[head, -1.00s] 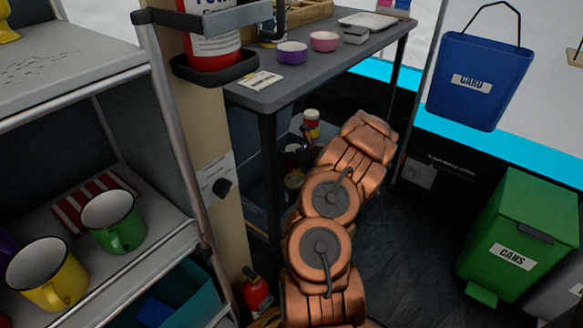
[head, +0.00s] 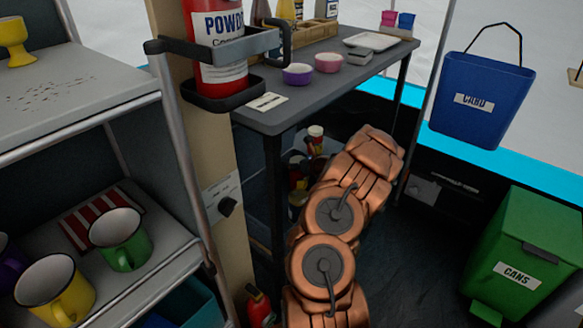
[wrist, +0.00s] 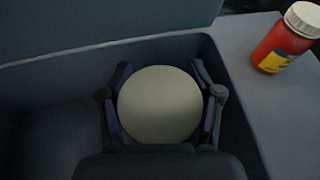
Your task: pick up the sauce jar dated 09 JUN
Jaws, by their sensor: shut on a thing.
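In the wrist view, my gripper (wrist: 160,98) is shut around a jar with a round pale lid (wrist: 160,104), seen from straight above. One finger is on each side of the lid. Its body and any date label are hidden below, so I cannot tell its date. It sits within a dark, walled recess. A red jar (wrist: 283,42) with a white lid and a yellow and blue label stands outside the recess at upper right; no date is readable. In the head view, my arm hides the gripper, and several jars (head: 315,138) show under the table.
The grey table (head: 330,95) above the jars carries bowls, a white tray and bottles. A post with a red extinguisher (head: 218,60) and a shelf with mugs (head: 120,238) stand left. A green cans bin (head: 525,250) stands right. Dark floor lies between arm and bin.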

